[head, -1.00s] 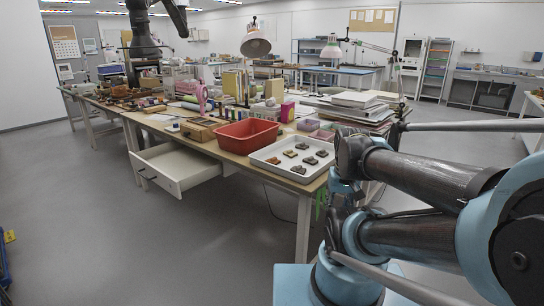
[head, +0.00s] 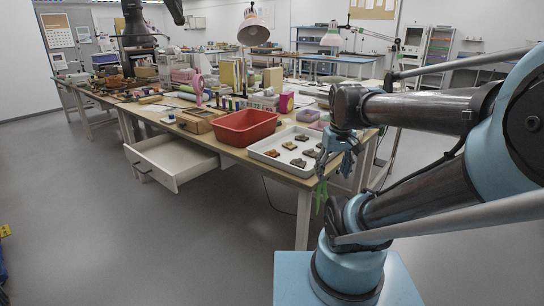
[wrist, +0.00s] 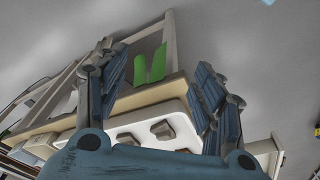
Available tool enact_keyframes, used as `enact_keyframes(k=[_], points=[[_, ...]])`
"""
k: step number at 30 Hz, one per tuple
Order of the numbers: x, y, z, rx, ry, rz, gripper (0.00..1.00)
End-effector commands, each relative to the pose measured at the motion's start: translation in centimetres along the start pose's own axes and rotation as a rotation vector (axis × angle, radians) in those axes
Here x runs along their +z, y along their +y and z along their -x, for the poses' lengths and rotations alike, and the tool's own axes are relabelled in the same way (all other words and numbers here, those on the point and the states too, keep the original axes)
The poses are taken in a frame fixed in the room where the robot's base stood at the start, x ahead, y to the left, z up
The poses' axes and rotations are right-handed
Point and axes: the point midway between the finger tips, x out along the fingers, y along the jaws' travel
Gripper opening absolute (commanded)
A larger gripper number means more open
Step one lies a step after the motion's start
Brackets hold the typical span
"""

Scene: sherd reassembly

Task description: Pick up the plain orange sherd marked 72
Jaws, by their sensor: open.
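A white tray (head: 262,158) on the front right corner of the table holds several small sherds. The orange-brown sherd (head: 272,153) lies at its left end; a mark on it is too small to read. The others look grey to tan. My gripper (head: 334,163) is beside the tray's right end, near the table edge. In the wrist view my gripper (wrist: 165,88) has its blue fingers spread wide, with nothing held.
A red bin (head: 246,127) stands left of the tray. A drawer (head: 172,160) juts out from the table's front. A lamp (head: 254,30) and clutter fill the table behind.

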Motion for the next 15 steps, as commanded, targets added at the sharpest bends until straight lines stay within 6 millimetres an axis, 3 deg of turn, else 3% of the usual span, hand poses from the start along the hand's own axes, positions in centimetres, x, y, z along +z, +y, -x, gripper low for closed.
enact_keyframes(k=[6,15], points=[[-6.4,-1.1,3.7,-0.015,-0.029,0.161,0.62],[-15.3,-3.7,6.9,-0.037,-0.068,0.379,0.62]])
